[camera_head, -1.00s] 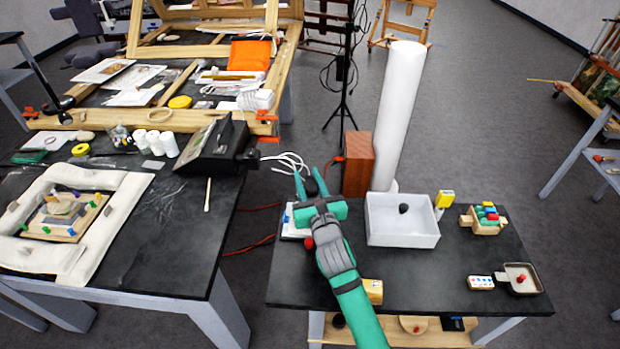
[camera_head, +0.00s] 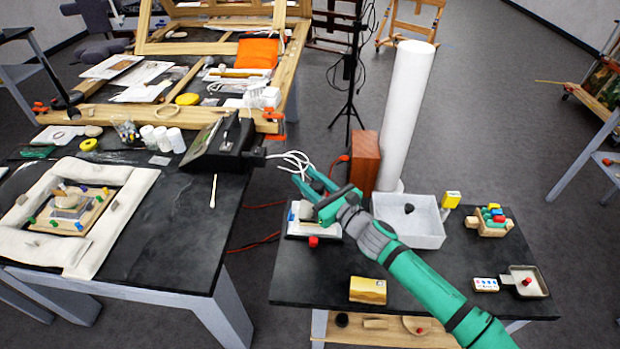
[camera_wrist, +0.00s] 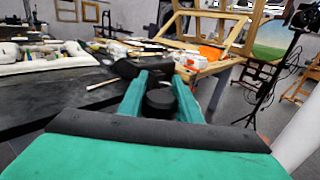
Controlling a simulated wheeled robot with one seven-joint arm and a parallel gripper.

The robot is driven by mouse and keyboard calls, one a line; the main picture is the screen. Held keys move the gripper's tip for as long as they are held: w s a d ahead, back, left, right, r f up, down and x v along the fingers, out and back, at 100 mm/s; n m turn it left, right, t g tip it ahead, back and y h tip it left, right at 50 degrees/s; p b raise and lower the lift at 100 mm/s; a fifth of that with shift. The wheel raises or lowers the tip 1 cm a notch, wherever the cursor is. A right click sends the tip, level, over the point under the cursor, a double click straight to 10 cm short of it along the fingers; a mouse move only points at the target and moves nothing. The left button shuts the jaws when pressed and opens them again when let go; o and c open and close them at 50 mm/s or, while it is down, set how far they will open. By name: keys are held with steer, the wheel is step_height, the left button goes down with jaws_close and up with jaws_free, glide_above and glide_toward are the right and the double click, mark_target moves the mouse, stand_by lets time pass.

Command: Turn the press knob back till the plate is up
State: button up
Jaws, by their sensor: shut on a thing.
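My gripper (camera_head: 308,178) reaches in from the lower right, over the left end of the small dark table. In the wrist view my gripper (camera_wrist: 160,78) has its two green fingers on either side of a round black knob (camera_wrist: 160,104), and is shut on it.
A white tray (camera_head: 424,240) with a dark lump stands right of the press, close to my forearm. A brown box (camera_head: 364,160) and tall white roll (camera_head: 405,120) stand behind. A yellow box (camera_head: 368,291) lies in front. The bigger worktable (camera_head: 190,245) is to the left.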

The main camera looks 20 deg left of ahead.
steer(key=n+g, duration=0.2)
steer(key=g, duration=0.1)
steer(key=s+n+g+y, duration=0.1)
steer(key=n+g, duration=0.1)
steer(key=g, duration=0.1)
steer(key=n+g+y, duration=0.1)
steer(key=n+g, duration=0.1)
steer(key=g, duration=0.1)
steer(key=shift+s+a+g, duration=0.25)
steer(key=shift+s+g, duration=0.05)
steer(key=shift+s, duration=0.05)
steer(key=n+g, duration=0.2)
steer(key=s+n+g, duration=0.1)
steer(key=n+g, duration=0.1)
steer(key=g, duration=0.1)
steer(key=shift+s+g+h, duration=0.1)
steer(key=shift+g+h, duration=0.2)
steer(key=shift+s+d+r+n+g+h, duration=0.1)
steer(key=shift+s+n+g+h, duration=0.1)
steer(key=shift+n+g+h, duration=0.45)
steer(key=shift+s+d+f+n+g+h, duration=0.1)
steer(key=shift+s+d+n+g+h, duration=0.1)
steer(key=shift+n+g, duration=0.5)
steer(key=shift+s+d+r+n+g+h, duration=0.15)
steer(key=shift+n+g+h, duration=0.25)
steer(key=shift+g, duration=0.55)
steer(key=shift+c, duration=0.2)
steer(key=shift+a, duration=0.1)
steer(key=o, duration=1.1)
